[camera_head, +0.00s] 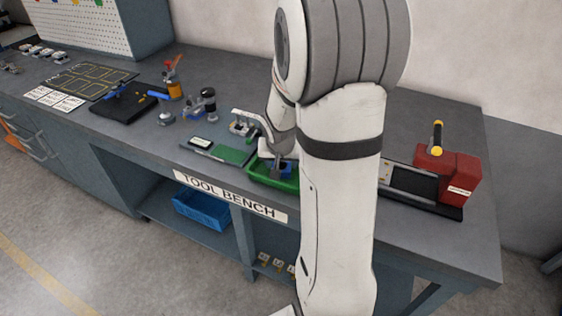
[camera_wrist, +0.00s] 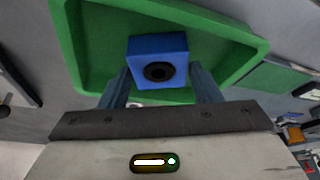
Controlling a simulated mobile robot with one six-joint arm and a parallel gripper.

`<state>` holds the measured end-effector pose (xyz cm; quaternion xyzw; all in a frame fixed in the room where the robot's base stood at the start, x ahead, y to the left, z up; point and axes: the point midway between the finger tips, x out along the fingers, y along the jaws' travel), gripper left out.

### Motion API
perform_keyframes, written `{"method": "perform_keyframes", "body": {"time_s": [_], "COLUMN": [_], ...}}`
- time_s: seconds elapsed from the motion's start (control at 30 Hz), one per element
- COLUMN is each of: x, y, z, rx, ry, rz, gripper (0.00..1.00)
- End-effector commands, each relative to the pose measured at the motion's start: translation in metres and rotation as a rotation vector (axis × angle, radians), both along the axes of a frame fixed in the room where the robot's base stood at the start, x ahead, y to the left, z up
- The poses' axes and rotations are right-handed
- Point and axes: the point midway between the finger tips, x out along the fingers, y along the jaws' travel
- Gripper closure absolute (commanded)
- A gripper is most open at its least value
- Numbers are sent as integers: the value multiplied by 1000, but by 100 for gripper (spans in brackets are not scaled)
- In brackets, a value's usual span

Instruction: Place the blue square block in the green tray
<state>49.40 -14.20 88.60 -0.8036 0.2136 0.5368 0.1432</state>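The blue square block (camera_wrist: 158,62) has a dark round hole in the face toward the wrist camera. It sits between the two fingertips of my gripper (camera_wrist: 158,70), which appear to meet its sides. In the wrist view the green tray (camera_wrist: 245,55) spreads behind the block. In the head view the green tray (camera_head: 262,180) is at the bench's front edge, partly behind my arm. The gripper and the blue block (camera_head: 286,169) are within its outline. I cannot tell whether the block touches the tray floor.
A flat green board (camera_head: 232,155) and small grey parts lie left of the tray. A red box (camera_head: 452,176) with a yellow-and-black handle stands on the bench at right. A blue bin (camera_head: 202,209) sits on the shelf below. My arm hides the bench's middle.

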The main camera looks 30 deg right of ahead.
Motion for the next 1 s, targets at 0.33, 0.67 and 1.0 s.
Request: {"method": "perform_keyframes", "body": {"time_s": [0.33, 0.67, 1.0], "x": [0, -7, -29], "y": [0, 5, 18], "z": [1, 25, 88], "rx": [0, -2, -2], "ry": [0, -5, -5], "rz": [1, 3, 3], "gripper": [27, 27, 27]}}
